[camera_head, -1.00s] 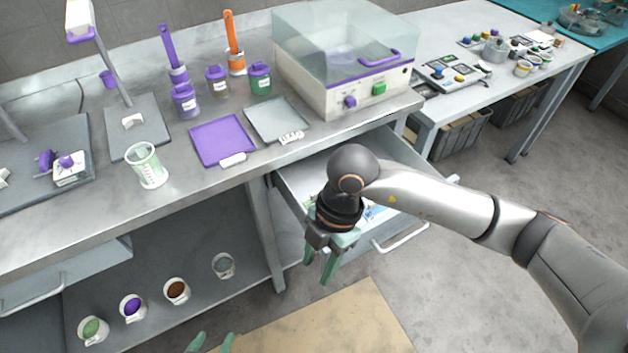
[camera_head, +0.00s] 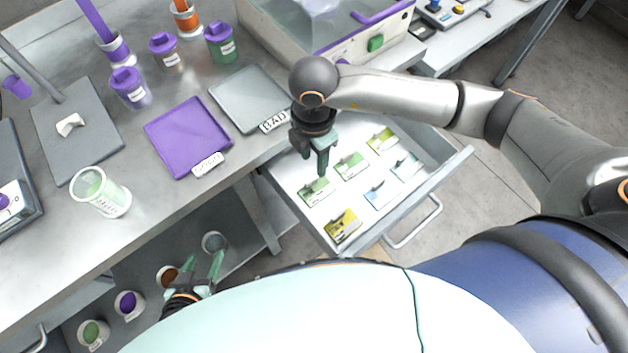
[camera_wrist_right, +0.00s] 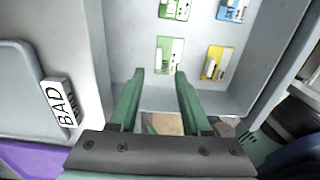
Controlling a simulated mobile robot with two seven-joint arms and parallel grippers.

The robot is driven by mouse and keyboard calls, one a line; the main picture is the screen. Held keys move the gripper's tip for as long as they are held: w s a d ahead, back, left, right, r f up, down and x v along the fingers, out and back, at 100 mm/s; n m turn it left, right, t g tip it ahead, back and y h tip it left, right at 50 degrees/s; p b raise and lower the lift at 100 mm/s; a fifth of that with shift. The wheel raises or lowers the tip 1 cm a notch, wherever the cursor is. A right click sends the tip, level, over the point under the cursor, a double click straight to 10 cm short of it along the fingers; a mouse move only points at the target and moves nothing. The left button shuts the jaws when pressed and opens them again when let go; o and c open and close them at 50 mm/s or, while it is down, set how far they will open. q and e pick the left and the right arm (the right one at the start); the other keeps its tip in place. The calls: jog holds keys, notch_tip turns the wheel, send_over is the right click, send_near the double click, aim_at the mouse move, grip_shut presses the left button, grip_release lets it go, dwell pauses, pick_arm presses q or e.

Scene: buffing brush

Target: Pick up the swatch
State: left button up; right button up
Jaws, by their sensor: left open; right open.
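Several small swatches lie in the open drawer (camera_head: 437,166): green ones (camera_head: 317,191) (camera_head: 351,165), a yellow-green one (camera_head: 383,141), blue ones (camera_head: 382,194) (camera_head: 406,167) and a yellow one (camera_head: 342,226). My right gripper (camera_head: 313,164) is open and empty, pointing down above the drawer's left side near the closest green swatch. In the right wrist view the fingers (camera_wrist_right: 160,74) are apart, with a green swatch (camera_wrist_right: 170,55) just beyond the tips and a yellow swatch (camera_wrist_right: 215,63) to the right. My left gripper (camera_head: 204,260) is open and empty, low beside the bench.
A purple tray (camera_head: 180,140) and a grey tray (camera_head: 250,97) with a BAD label (camera_head: 275,121) sit on the bench left of the drawer. A glass-lidded machine (camera_head: 340,30) stands behind. The lower shelf holds several cups (camera_head: 128,304).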

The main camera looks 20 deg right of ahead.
aim_at(313, 178)
notch_tip(313, 178, down, 8)
jog(key=shift+w+f+p, duration=0.15)
jog(key=shift+f+p, duration=0.05)
jog(key=shift+p, duration=0.1)
grip_shut()
dwell(0.4)
